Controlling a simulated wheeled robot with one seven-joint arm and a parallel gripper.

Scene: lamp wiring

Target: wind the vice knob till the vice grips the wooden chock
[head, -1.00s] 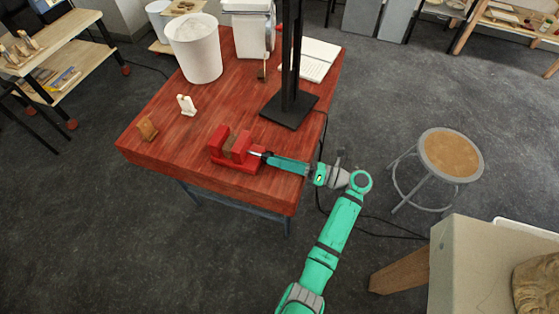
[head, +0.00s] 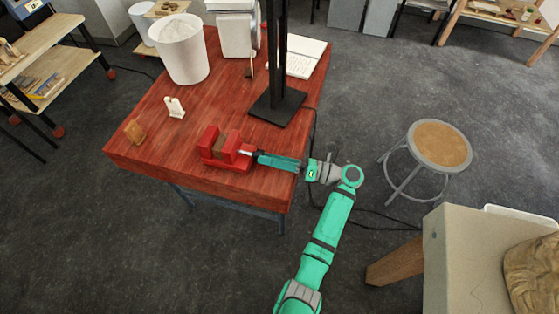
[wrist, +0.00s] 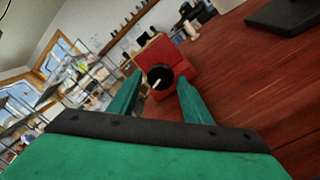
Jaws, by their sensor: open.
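The red vice (head: 226,150) sits near the front edge of the red table. The brown wooden chock (head: 221,144) is between its jaws; whether the jaws touch it on both sides I cannot tell. The wrist view shows the vice (wrist: 177,55) end-on, with its dark round knob (wrist: 160,77) and a pale bar across it. My green gripper (head: 252,154) reaches in from the right at the knob's end. In the wrist view my gripper (wrist: 158,92) is open, its fingers on either side of the knob, with gaps visible.
A black lamp stand (head: 279,105) rises behind the vice. A small white piece (head: 174,108) and a brown block (head: 134,132) are on the table to the left. A white bin (head: 182,50) stands farther back. A stool (head: 440,146) is on the floor to the right.

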